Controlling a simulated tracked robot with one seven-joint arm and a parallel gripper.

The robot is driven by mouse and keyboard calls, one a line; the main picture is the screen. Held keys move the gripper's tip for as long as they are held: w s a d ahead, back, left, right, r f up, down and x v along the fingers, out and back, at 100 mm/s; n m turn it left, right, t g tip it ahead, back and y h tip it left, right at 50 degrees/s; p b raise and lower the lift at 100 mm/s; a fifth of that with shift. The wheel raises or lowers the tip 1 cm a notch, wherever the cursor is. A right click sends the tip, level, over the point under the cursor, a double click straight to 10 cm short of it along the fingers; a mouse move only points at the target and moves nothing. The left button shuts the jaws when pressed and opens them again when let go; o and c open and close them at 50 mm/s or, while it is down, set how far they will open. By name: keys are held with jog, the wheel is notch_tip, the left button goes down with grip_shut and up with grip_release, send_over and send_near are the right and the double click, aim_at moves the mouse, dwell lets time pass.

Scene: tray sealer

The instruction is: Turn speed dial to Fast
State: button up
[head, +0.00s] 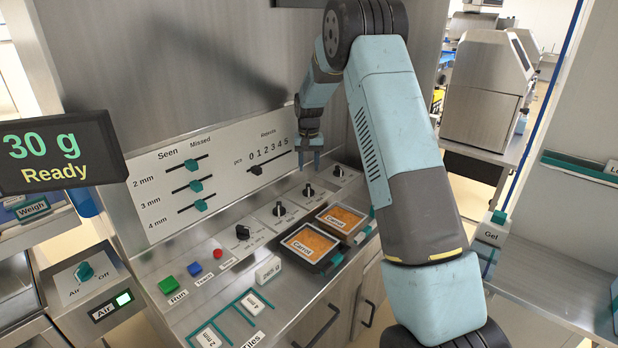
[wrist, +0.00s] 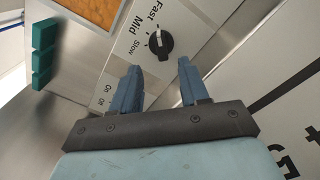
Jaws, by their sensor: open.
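The speed dial (wrist: 162,45) is a round black knob on a white plate marked Fast, Mid and Slow, seen near the top of the wrist view. A white mark shows on its upper side; the exact setting is too small to tell. My gripper (wrist: 158,80) is open and empty, with its two blue fingers just short of the dial and apart from it. In the head view my gripper (head: 310,168) hangs over the far end of the row of black dials. I cannot tell there which dial is the speed one.
Two carrot trays (head: 345,218) stand in front of the dials. A white panel with sliders (head: 196,186) rises behind. A red button (head: 218,254) and a green button (head: 167,285) lie at the near left. A display (head: 58,150) reads 30 g Ready.

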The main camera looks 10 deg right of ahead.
jog(key=shift+r, duration=2.4)
jog(key=s+d+r+t, duration=0.2)
jog(key=s+r+t, duration=0.1)
jog(key=s+r, duration=1.7)
jog(key=s+n+t, duration=0.2)
jog(key=s, duration=2.6)
jog(key=shift+s+f+t, duration=0.3)
jog(key=shift+f, duration=0.1)
